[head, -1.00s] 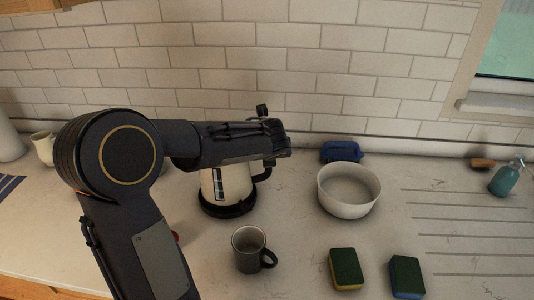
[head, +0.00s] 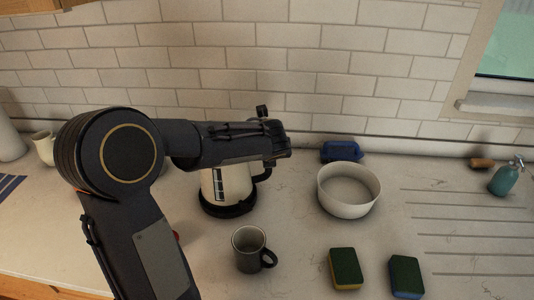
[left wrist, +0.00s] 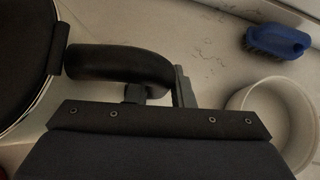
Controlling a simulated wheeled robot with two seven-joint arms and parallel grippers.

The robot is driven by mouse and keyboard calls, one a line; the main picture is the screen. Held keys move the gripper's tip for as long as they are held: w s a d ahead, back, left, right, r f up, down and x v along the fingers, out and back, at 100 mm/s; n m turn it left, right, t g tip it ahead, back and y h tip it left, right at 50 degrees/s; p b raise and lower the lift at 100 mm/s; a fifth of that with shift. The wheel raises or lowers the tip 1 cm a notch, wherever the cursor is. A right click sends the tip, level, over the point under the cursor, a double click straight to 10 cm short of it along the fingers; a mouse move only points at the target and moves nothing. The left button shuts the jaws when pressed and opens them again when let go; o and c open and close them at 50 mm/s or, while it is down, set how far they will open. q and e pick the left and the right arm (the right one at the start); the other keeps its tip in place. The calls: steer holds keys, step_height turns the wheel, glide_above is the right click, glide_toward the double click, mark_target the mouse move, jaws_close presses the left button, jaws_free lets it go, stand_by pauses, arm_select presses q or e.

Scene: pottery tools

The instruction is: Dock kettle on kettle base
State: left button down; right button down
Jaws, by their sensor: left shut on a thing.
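The kettle (head: 232,184) is cream with a dark handle and stands upright at the middle-left of the counter. It sits at the round black kettle base (head: 227,210); I cannot tell from here whether it is fully seated. My left arm passes over it and hides its top. In the left wrist view, the kettle's dark lid (left wrist: 22,60) is at the left edge, and its black handle (left wrist: 118,62) runs into my left gripper (left wrist: 158,92), which is shut on the handle. My right gripper is in neither view.
A white bowl (head: 348,205) stands right of the kettle, with a blue brush (head: 342,151) behind it. A grey mug (head: 249,251) is in front of the kettle. Two sponges (head: 345,268) (head: 406,276) lie front right. A teal soap bottle (head: 504,180) is far right.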

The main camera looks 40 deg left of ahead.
arm_select(q)
steer(key=shift+f+b, duration=0.5)
steer(key=shift+b, duration=0.05)
stand_by(0.4)
steer(key=c, duration=1.5)
jaws_free()
steer(key=shift+c, duration=0.2)
steer(key=shift+s+f, duration=0.1)
steer(key=shift+f, duration=0.05)
steer(key=p+v, duration=0.5)
steer(key=v, duration=0.6)
steer(key=shift+p, duration=0.35)
